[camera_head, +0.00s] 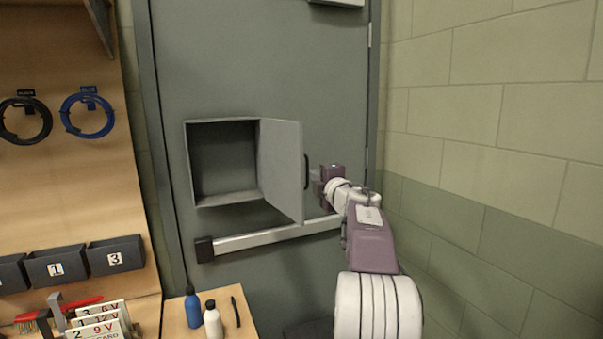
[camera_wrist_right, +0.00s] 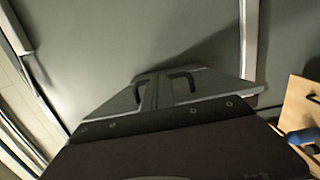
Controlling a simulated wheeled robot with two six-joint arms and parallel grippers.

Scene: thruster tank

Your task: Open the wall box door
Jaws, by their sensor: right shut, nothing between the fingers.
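The grey wall box (camera_head: 225,160) is mounted on a tall grey door. Its interior shows and looks empty. The wall box door (camera_head: 280,165) stands open, swung out to the right, with a dark handle (camera_head: 306,172) near its right edge. My right gripper (camera_head: 315,179) is just right of the door, close to the handle; I cannot tell whether it touches the door. Its fingers are shut and empty. In the right wrist view the closed fingers (camera_wrist_right: 155,90) meet in the middle. My left gripper is out of view.
A horizontal push bar (camera_head: 270,236) crosses the tall door below the box. A pale block wall (camera_head: 500,130) stands close on the right. A bench with a blue bottle (camera_head: 193,307) and a white bottle (camera_head: 213,320) is at lower left. Bins (camera_head: 115,256) hang on the wooden panel.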

